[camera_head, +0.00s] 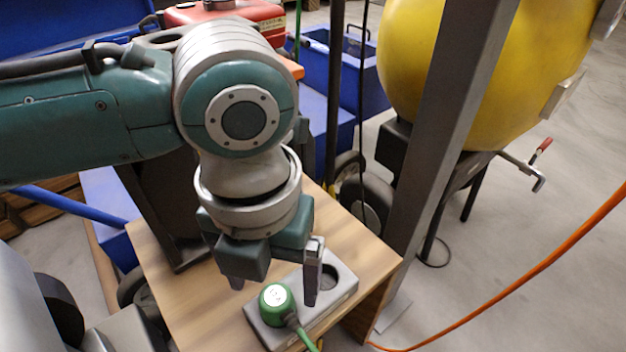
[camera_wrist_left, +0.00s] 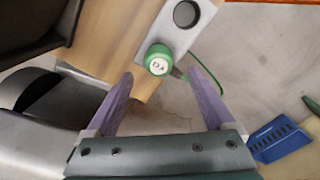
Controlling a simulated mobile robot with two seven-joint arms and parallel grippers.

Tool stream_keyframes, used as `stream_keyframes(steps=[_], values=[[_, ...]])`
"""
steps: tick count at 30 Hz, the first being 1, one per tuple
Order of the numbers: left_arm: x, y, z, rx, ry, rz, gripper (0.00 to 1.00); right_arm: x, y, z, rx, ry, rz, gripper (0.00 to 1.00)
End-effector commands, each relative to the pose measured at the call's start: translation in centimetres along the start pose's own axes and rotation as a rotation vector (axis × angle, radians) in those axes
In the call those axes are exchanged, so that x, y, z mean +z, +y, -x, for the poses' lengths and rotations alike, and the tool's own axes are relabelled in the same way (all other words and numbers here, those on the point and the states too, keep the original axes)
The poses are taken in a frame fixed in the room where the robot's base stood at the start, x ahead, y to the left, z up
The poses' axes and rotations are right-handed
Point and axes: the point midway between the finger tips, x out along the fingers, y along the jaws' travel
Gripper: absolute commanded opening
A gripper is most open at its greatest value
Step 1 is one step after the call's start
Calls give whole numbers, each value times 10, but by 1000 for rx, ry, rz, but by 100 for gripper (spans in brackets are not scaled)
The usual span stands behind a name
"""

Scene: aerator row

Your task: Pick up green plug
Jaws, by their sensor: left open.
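The green plug (camera_head: 275,301) has a round green body with a white label on top and a green cable. It sits at the near end of a grey socket block (camera_head: 343,293) on a wooden table; an empty round hole shows at the block's other end. My left gripper (camera_head: 272,291) is open above the block, its fingers pointing down. In the left wrist view the plug (camera_wrist_left: 158,60) lies ahead of the two spread fingers (camera_wrist_left: 163,88), nothing between them. In the head view the right finger is close to the plug; whether it touches I cannot tell. My right gripper is not in view.
The wooden table (camera_head: 178,300) is small, with bare floor to its right. A grey post (camera_head: 440,130) rises beside its right edge. A yellow tank (camera_head: 410,45) and blue bins (camera_head: 365,90) stand behind. An orange hose (camera_head: 545,262) crosses the floor.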

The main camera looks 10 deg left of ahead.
Motion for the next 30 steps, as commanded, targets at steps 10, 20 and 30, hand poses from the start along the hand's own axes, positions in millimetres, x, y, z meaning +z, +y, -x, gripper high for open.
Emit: stream_keyframes(steps=[10, 20, 30], values=[[4, 0, -48, 0, 1, 3, 88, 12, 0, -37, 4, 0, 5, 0], [5, 0, -55, -1, -2, 1, 86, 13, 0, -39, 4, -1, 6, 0], [5, 0, -54, -1, -2, 2, 48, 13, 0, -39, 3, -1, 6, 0]])
